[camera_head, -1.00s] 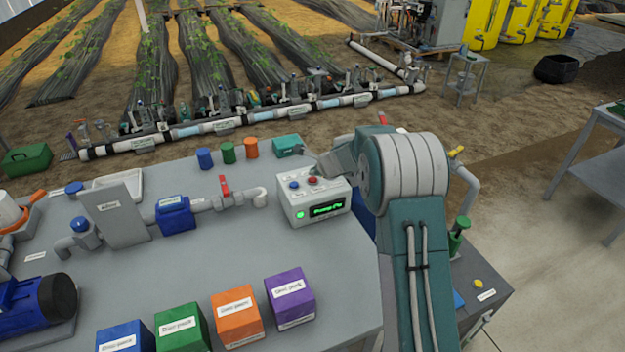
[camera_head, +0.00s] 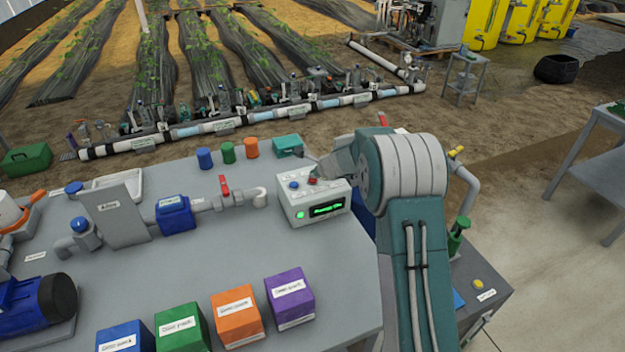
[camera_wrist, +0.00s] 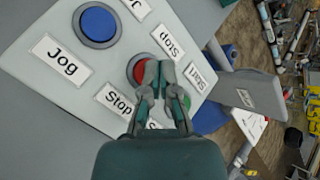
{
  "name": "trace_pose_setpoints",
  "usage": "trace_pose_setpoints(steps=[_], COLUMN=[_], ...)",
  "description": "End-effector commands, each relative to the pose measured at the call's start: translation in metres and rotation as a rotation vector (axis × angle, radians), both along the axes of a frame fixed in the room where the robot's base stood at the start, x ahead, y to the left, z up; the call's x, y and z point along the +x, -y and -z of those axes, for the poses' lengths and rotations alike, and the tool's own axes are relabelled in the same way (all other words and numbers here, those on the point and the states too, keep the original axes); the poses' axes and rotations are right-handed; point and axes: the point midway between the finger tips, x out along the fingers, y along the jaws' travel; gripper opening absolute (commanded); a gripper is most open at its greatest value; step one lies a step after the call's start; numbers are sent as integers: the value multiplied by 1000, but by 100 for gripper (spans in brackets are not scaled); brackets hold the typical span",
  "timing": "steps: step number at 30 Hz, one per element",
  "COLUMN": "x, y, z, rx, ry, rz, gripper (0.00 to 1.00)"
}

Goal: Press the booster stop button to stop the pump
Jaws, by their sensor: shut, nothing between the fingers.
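The control box (camera_head: 290,207) stands at the table's right back edge, with a green lit lamp (camera_head: 300,215) and green display text (camera_head: 326,209) too blurred to read surely. The red stop button (camera_wrist: 137,70) is on its sloped top, beside a "Stop" label (camera_wrist: 118,99); it also shows in the head view (camera_head: 312,182). A blue button (camera_wrist: 98,23) by a "Jog" label (camera_wrist: 61,54) is left of it. A green button (camera_wrist: 186,101) is partly hidden. My gripper (camera_wrist: 158,70) is shut and empty, its tips over the red button's right side. I cannot tell whether they touch.
A pipe with a red-handled valve (camera_head: 224,186) lies left of the box. Blue, green and orange caps and a teal case (camera_head: 287,146) sit behind it. Coloured boxes (camera_head: 237,313) line the front. The table between is clear.

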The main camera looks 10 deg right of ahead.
Motion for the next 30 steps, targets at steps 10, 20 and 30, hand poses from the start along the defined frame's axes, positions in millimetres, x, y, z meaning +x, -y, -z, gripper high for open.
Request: trace_pose_setpoints(steps=[10, 20, 30], x=[0, 0, 0], y=[0, 0, 0], z=[2, 6, 8], rx=[0, 0, 0], ry=[0, 0, -1], rz=[0, 0, -1], gripper=[0, 0, 0])
